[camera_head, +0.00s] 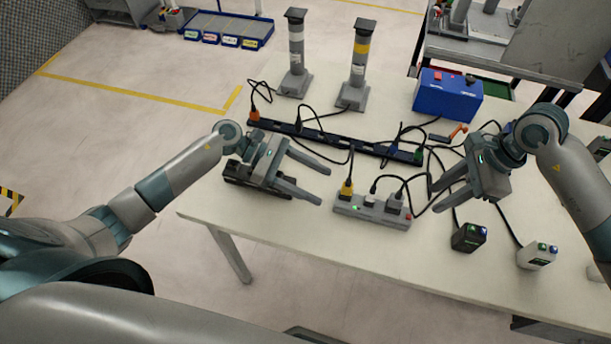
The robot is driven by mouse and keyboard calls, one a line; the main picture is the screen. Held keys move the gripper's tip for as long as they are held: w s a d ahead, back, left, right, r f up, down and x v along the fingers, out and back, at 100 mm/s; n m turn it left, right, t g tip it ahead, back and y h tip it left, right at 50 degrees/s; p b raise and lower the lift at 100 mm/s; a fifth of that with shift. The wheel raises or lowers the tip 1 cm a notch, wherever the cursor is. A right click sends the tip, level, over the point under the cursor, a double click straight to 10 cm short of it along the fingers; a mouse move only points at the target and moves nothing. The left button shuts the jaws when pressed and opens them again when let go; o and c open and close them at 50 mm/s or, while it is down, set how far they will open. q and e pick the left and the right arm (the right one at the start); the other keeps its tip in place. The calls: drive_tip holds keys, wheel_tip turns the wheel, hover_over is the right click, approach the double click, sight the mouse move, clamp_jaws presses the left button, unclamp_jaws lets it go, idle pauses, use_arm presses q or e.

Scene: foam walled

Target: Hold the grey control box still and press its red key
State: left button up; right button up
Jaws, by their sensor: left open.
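The grey control box (345,207) lies near the front middle of the white table, with plugs and a green light on its top. A small red key (408,216) shows at its right end. My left gripper (323,186) is open and empty, its fingers pointing at the box's left end from a short way off. My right gripper (436,198) is to the right of the box, its fingers apart and pointing left towards the red-key end. Nothing shows between its fingers. Neither gripper clearly touches the box.
Cables run from the box across the table (330,235) to a long black strip (335,142). A blue box (447,97) and two grey posts (295,55) stand behind. A black cube (468,237) and a white cube (537,256) sit at the front right. The table's front left is clear.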

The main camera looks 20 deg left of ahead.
sight(363, 206)
use_arm(q)
drive_tip(key=x, duration=1.4)
drive_tip(key=shift+w+d, duration=0.1)
drive_tip(key=shift+d, duration=0.05)
drive_tip(key=c, duration=1.3)
use_arm(e)
clamp_jaws()
